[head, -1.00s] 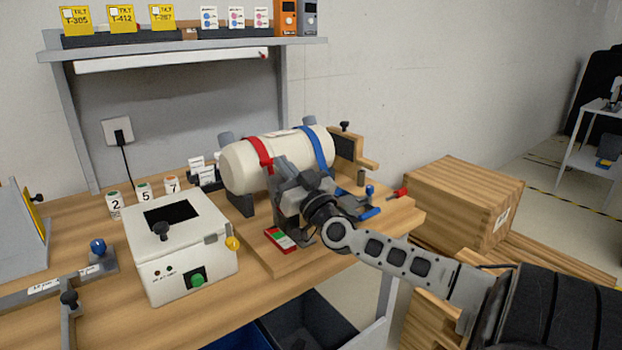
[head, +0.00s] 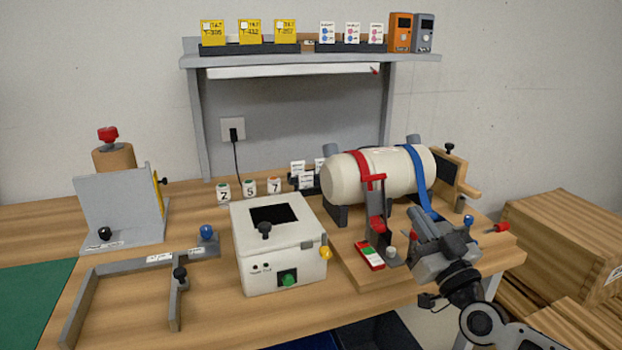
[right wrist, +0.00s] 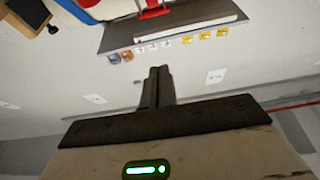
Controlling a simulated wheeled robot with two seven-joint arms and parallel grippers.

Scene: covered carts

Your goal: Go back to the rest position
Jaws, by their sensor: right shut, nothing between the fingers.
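My right gripper (head: 428,222) is at the right of the bench in the head view, in front of the white cylinder (head: 368,178). It also shows in the right wrist view (right wrist: 158,72), its fingers closed together with nothing between them. The cylinder lies on dark supports with a red strap (head: 372,190) and a blue strap (head: 419,180) over it. My gripper overlaps the lower end of the blue strap in the picture; I cannot tell whether they touch. My left gripper is out of view.
A white box (head: 262,263) with a green button stands left of the cylinder's wooden base (head: 350,270). Grey brackets (head: 122,212) stand at the left. A shelf (head: 310,59) holds yellow cards and small devices. Wooden crates (head: 560,240) stand at the right. Open bench lies at the far left.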

